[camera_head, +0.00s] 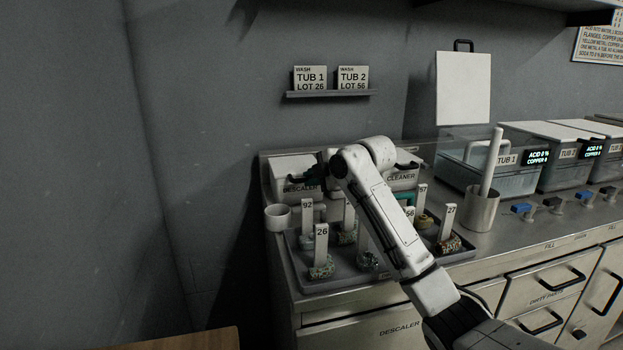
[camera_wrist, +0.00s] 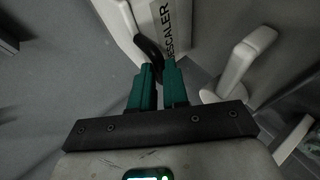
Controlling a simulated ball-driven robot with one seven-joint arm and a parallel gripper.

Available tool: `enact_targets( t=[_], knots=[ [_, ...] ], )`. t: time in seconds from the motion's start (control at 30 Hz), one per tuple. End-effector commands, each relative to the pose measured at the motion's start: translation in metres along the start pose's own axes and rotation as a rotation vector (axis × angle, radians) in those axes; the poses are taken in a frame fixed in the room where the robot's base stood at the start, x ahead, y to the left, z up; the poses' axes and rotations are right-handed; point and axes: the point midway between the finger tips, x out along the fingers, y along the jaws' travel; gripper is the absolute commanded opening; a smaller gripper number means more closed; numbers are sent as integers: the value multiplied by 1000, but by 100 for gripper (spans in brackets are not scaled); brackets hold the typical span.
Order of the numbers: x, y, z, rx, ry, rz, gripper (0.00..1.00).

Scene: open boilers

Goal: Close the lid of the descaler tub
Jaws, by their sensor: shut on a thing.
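The descaler tub (camera_head: 292,166) is a white box labelled DESCALER at the back left of the counter. Its pale top looks lowered in the head view, though my arm covers part of it and I cannot tell if it is fully seated. My gripper (camera_head: 318,178) is at the tub's right front. In the wrist view my gripper (camera_wrist: 161,78) has its teal fingers closed on a black curved handle (camera_wrist: 148,47) beside the DESCALER lettering on the white tub (camera_wrist: 122,22). The fingertips hide part of the handle.
A tray (camera_head: 345,283) of numbered tags on stands fills the counter front. A white cup (camera_head: 278,216) is left of it. The cleaner tub (camera_head: 403,182) is right of my arm.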

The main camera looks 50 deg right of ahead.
Motion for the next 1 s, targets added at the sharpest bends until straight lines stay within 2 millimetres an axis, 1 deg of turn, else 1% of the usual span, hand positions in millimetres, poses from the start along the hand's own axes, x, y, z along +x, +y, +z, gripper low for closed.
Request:
enact_targets(
  t=[0.03, 0.07, 0.1, 0.2, 1.0],
  knots=[
    [11, -26, 5, 21, -3, -61, 0],
    [11, -27, 5, 21, -3, -61, 0],
    [11, -27, 5, 21, -3, -61, 16],
    [11, -26, 5, 21, -3, -60, 25],
    [9, -24, 9, 24, -11, -56, 25]
  ],
)
